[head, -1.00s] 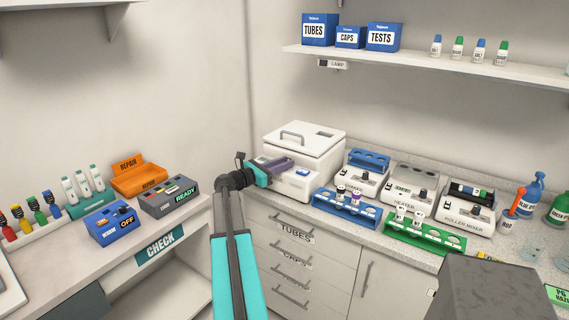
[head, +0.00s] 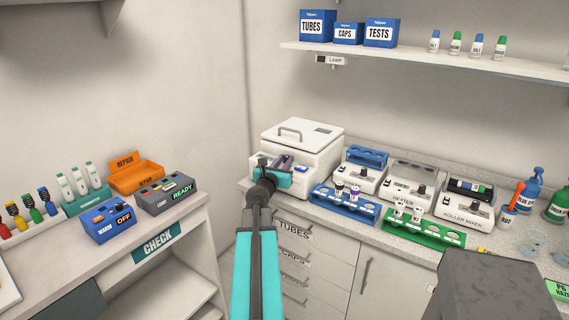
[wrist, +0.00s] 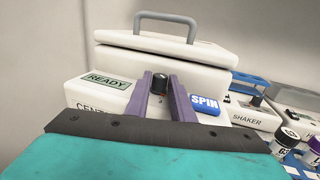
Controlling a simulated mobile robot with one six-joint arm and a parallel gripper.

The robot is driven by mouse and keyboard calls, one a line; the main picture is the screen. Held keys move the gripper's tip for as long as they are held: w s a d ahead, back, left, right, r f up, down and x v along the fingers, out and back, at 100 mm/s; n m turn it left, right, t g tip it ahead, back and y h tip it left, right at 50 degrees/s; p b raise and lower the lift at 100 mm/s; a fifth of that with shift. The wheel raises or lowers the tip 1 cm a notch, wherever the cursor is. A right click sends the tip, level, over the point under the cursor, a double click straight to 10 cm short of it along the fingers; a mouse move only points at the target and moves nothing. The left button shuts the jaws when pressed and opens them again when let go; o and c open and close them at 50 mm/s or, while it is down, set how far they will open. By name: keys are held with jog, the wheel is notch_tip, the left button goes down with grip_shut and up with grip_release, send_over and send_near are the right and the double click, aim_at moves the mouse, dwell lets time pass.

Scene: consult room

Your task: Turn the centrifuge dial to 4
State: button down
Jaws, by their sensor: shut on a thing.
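The centrifuge (head: 318,150) is a white box with a grey-handled lid, on the counter in the corner. The wrist view shows its front panel with a READY display (wrist: 108,80), a blue SPIN button (wrist: 205,104) and a black dial (wrist: 159,82) between them. My gripper (wrist: 160,88) has its two purple fingers on either side of the dial, shut on it. The dial's lower part and the number marks are largely hidden between the fingers, so its setting cannot be read. In the head view my gripper (head: 282,164) is at the centrifuge front and covers the dial.
A blue rack (head: 345,203) with capped tubes stands right of the centrifuge. Behind it are the shaker (head: 358,178) and heater (head: 405,193), with the roller mixer (head: 465,209) further right. A side counter at left holds the blue WARM box (head: 108,222).

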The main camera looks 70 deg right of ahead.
jog(key=shift+s+f+n+t, duration=0.25)
jog(key=shift+n+t, duration=0.35)
jog(key=shift+t, duration=0.3)
jog(key=shift+r+t+b, duration=0.1)
jog(key=shift+t+b, duration=0.25)
jog(key=shift+t, duration=0.15)
jog(key=c, duration=1.6)
grip_release()
jog(key=shift+r, duration=0.1)
jog(key=shift+c, duration=0.2)
jog(key=shift+o, duration=0.5)
jog(key=shift+r+p, duration=0.5)
jog(key=shift+n, duration=0.3)
notch_tip(320, 180, up, 5)
jog(key=p, duration=0.4)
jog(key=shift+p, duration=0.4)
jog(key=w+a+f+m+g+p, duration=0.1)
jog(key=a+f+g+p, duration=0.1)
jog(key=a+p, duration=0.4)
jog(key=w+a+f+m+g+p, duration=0.2)
jog(key=a+f+g+p, duration=0.1)
jog(key=a+p, duration=0.4)
jog(key=shift+a+f+m+g, duration=0.3)
jog(key=shift+a+f, duration=0.05)
jog(key=shift+f, duration=0.1)
